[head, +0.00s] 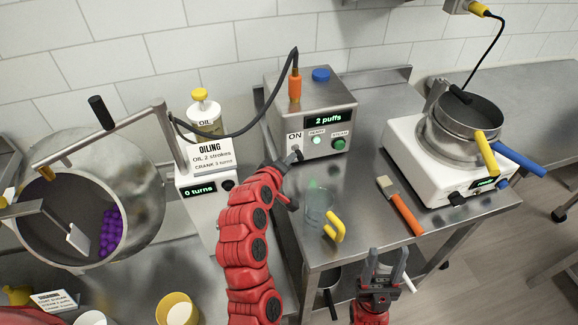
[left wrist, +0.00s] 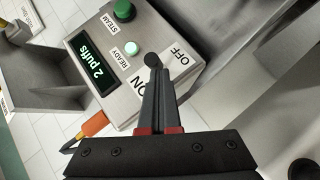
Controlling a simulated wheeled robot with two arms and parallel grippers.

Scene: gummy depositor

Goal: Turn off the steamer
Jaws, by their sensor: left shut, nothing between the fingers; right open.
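The steamer (head: 340,90) is a metal box on the steel table, with a green "2 puffs" display, a pale lit READY lamp (head: 317,141) and a green STEAM button (head: 338,143). In the left wrist view its dark round-tipped switch (left wrist: 152,60) sits between the ON label (left wrist: 137,88) and the OFF label (left wrist: 180,57). My left gripper (head: 292,160) is shut and empty, its fingertips (left wrist: 154,74) right at the switch; I cannot tell whether they touch. In the head view the OFF label is hidden. My right gripper (head: 384,262) is open and empty, by the table's front edge.
A white cooker with a pot (head: 468,122) stands right. The oiling unit (head: 207,175) and drum (head: 75,215) are left. A black cable with orange plug (head: 295,87) tops the steamer.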

